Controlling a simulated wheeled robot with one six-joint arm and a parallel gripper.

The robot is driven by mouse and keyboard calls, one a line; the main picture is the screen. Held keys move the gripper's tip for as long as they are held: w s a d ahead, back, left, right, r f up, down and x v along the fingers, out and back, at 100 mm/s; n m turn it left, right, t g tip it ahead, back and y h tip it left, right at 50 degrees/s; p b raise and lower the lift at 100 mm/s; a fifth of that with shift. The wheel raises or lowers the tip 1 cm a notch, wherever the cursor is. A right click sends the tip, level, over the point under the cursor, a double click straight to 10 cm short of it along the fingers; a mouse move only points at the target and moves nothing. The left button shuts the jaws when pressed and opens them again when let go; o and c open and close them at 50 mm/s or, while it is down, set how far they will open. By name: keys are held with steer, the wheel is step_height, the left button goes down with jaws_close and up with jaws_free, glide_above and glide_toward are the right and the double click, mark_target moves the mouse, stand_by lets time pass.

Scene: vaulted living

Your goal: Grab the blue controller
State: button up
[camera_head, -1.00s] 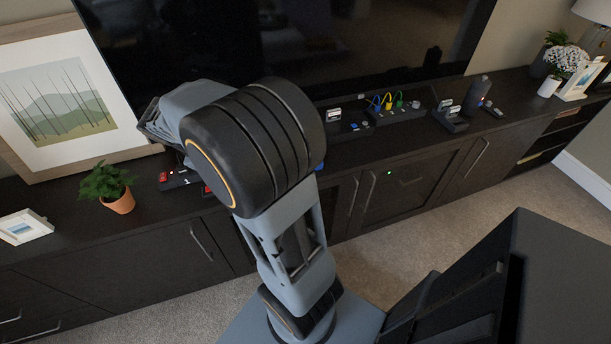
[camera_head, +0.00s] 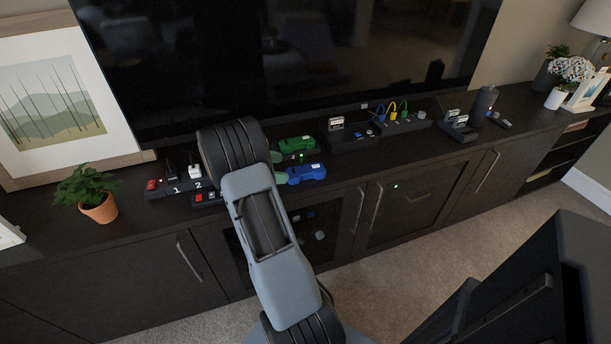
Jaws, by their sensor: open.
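The blue controller (camera_head: 307,173) lies on the dark cabinet top near its front edge, just right of my arm's upper joint in the picture. A green controller (camera_head: 297,144) lies right behind it.
A power strip (camera_head: 170,186) with red switches and a potted plant (camera_head: 97,200) stand to the left. Several devices, colored cables (camera_head: 391,108) and a dark cylinder (camera_head: 484,100) stand to the right. A large TV (camera_head: 290,50) rises behind.

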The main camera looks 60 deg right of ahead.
mark_target(301, 171)
steer(key=shift+b+x, duration=0.7)
steer(key=shift+x, duration=2.85)
steer(key=shift+w, duration=0.2)
steer(key=c, duration=1.1)
